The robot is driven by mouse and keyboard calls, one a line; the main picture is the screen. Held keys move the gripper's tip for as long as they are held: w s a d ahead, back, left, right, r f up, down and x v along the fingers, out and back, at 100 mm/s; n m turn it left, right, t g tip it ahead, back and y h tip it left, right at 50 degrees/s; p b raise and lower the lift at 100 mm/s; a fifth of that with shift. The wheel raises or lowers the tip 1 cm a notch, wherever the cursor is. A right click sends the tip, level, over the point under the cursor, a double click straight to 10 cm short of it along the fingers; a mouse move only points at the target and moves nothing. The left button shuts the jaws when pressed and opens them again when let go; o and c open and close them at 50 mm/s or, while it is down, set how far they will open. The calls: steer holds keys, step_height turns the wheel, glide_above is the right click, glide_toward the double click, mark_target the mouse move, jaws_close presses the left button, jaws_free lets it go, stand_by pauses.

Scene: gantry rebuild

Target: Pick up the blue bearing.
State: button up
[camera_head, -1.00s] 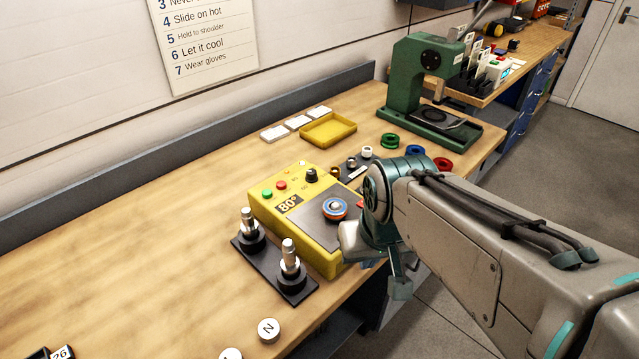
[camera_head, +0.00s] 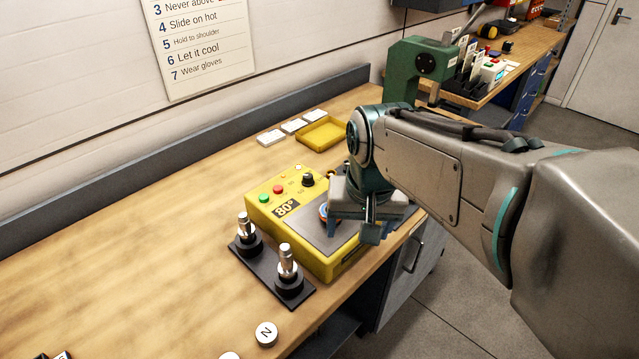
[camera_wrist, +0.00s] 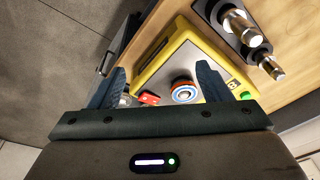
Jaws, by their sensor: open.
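The blue bearing (camera_head: 323,213) lies on the dark top plate of the yellow heater (camera_head: 268,220); my gripper hides much of it in the head view. In the wrist view the bearing (camera_wrist: 184,90) shows whole, a blue ring with an orange-red outer edge and a pale centre. My gripper (camera_head: 350,224) is above the heater's right part, pointing down. In the wrist view my gripper (camera_wrist: 162,72) is open, its two fingers wide apart with nothing held. The bearing appears between the fingers, nearer the right one. I cannot tell the remaining height.
Two upright metal shafts on a black base (camera_head: 272,270) stand left of the heater. A yellow tray (camera_head: 320,133) lies behind it, beside white blocks (camera_head: 284,132). A green press (camera_head: 420,68) stands farther back. The left bench top is mostly clear.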

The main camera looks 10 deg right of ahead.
steer(key=w+a+r+m+g+p, duration=0.1)
steer(key=w+r+m, duration=0.3)
steer(key=w, duration=0.2)
steer(key=w+r+m+g+p, duration=0.1)
steer(key=w+r+m, duration=0.2)
steer(key=w, duration=0.4)
steer(key=f, duration=0.8)
steer(key=shift+s, duration=0.2)
steer(key=shift+s+a+f+p, duration=0.1)
steer(key=shift+a+f+p, duration=0.1)
steer(key=shift+f, duration=1.2)
steer(key=shift+a+f+p, duration=0.1)
steer(key=shift+f+p, duration=0.1)
steer(key=shift+f, duration=1.15)
steer(key=shift+c, duration=0.3)
steer(key=c, duration=1.1)
steer(key=shift+c, duration=0.2)
steer(key=shift+r, duration=0.1)
